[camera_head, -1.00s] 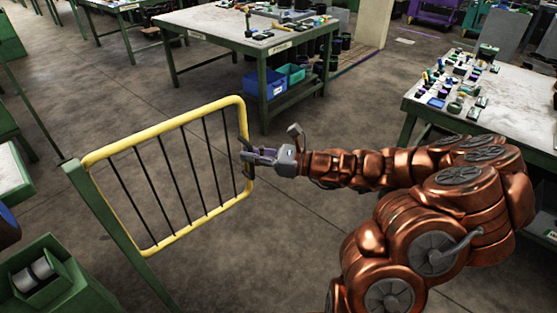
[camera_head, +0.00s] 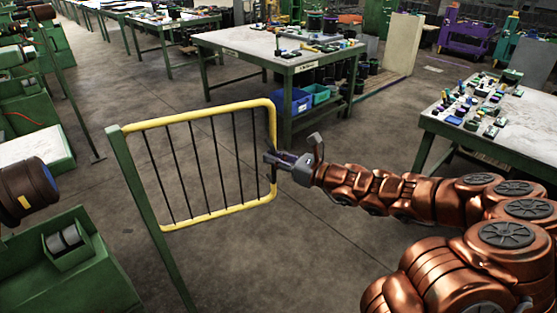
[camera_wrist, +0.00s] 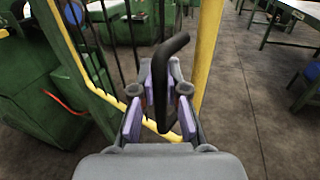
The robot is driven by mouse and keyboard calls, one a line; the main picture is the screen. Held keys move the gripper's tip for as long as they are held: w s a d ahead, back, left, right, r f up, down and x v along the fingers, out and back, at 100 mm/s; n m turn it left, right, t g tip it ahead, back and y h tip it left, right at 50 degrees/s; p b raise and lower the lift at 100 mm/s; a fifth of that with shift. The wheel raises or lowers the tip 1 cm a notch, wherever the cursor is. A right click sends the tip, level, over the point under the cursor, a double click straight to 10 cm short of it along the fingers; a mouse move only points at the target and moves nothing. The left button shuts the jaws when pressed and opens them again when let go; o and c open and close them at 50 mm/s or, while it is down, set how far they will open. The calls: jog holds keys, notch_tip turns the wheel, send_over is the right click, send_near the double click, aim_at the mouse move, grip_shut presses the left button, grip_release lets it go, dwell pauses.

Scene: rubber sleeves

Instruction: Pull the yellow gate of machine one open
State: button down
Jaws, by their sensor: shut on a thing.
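The yellow gate (camera_head: 200,115) is a yellow tube frame with thin dark bars. Its left side meets a green post (camera_head: 150,215) in the head view. At its free right edge is a black handle, which shows clearly in the wrist view (camera_wrist: 162,85). My gripper (camera_head: 273,160) is at that edge, reaching in from the right. In the wrist view my gripper (camera_wrist: 160,112) has its purple-lined fingers on both sides of the black handle, shut on it. The yellow upright (camera_wrist: 208,60) stands just beyond the handle.
Green machines (camera_head: 75,265) stand at the left, beyond the post. A workbench (camera_head: 250,42) with blue and teal bins stands behind the gate. Another table (camera_head: 500,135) with small parts is at the right, near my arm. The grey floor around the gate is clear.

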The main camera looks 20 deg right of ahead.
jog(key=shift+s+a, duration=0.15)
jog(key=shift+a, duration=0.2)
jog(key=c, duration=1.5)
grip_release()
jog(key=o, duration=0.3)
jog(key=shift+d, duration=0.25)
jog(key=shift+v, duration=5.95)
